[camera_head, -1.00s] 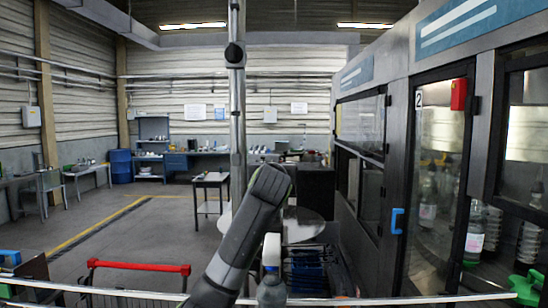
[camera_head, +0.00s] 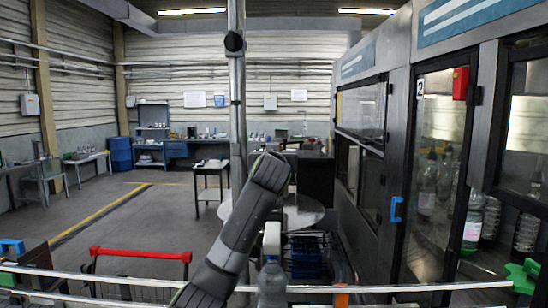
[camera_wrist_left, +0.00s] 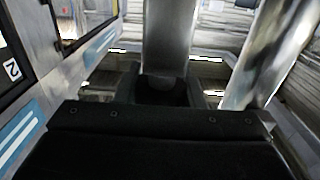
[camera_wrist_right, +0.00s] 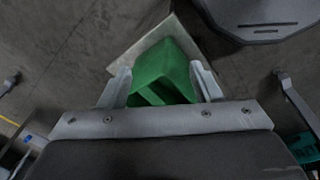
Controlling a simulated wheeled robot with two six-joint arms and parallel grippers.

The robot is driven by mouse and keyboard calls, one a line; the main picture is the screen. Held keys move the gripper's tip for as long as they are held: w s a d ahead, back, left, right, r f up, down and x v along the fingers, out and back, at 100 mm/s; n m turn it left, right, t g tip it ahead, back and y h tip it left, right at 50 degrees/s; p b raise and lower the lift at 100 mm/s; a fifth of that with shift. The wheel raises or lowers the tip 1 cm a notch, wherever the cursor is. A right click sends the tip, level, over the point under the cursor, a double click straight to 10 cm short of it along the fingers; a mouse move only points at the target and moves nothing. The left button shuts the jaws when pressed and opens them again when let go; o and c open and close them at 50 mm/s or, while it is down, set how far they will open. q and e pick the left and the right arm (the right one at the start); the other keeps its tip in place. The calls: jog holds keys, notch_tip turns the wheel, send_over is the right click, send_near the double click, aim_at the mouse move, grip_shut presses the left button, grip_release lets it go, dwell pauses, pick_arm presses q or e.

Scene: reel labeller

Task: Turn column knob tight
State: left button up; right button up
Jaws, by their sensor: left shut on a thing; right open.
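In the left wrist view, the left gripper (camera_wrist_left: 164,98) is at a dark knob-like part (camera_wrist_left: 165,84) below a broad silver post (camera_wrist_left: 170,40). It is shut on this part, though its fingertips are hard to make out. My right gripper (camera_wrist_right: 162,80) is open, its two pale fingers either side of a green block-like thing (camera_wrist_right: 163,72).
A metal rail (camera_head: 130,280) runs across the front. The glass-doored machine (camera_head: 398,150) fills the right side. A red-handled cart (camera_head: 140,254) is at lower left. Open floor (camera_head: 150,215) lies beyond.

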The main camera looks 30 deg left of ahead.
pick_arm(q)
jog(key=m+t+h, duration=0.1)
jog(key=m+h, duration=0.1)
jog(key=h, duration=0.1)
jog(key=shift+d+m+t+h, duration=0.1)
jog(key=shift+m+t+h, duration=0.2)
jog(key=shift+t, duration=0.1)
jog(key=m+h, duration=0.1)
jog(key=h, duration=0.1)
jog(key=m+h, duration=0.2)
jog(key=h, duration=0.1)
jog(key=shift+w+d+m+t+h, duration=0.1)
jog(key=shift+d+m+t+h, duration=0.2)
jog(key=shift+t, duration=0.1)
jog(key=shift+d+m+h, duration=0.2)
jog(key=shift+m+h, duration=1)
jog(key=shift+h, duration=0.7)
jog(key=shift+g+h, duration=0.3)
jog(key=o, duration=1)
